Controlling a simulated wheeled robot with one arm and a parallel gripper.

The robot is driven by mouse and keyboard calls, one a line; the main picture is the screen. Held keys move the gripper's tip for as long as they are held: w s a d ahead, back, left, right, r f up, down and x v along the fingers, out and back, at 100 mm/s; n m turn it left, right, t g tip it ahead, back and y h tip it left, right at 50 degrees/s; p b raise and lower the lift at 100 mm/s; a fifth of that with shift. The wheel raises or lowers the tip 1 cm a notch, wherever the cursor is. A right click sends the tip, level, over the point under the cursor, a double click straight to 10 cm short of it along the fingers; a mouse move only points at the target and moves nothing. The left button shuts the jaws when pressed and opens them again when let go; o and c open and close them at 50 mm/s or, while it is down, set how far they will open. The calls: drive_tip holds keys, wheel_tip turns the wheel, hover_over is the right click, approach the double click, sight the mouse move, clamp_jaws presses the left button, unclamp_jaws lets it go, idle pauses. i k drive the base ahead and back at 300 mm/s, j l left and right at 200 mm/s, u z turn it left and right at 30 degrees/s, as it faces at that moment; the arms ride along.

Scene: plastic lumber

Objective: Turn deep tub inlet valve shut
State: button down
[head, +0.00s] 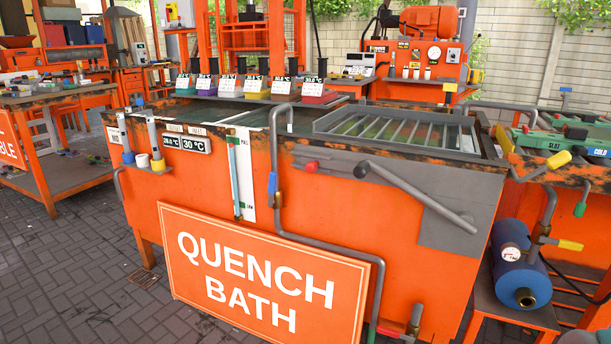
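A deep orange tub (330,215) with a dark, worn rim fills the middle of the head view, behind a "QUENCH BATH" sign (262,275). Low down, a pipe fitting (414,320) with a red and green part stands right of the sign, partly cut off. No label marks which one is the inlet valve. My gripper is not in view.
A grey lever (420,197) and a red knob (311,167) stick out from the tub front. A blue cylinder (521,275) with a gauge and yellow-handled valve (568,244) stands right. Paved floor (75,270) is open at left.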

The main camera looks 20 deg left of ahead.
sight(272, 177)
drive_tip(key=u, duration=1.25)
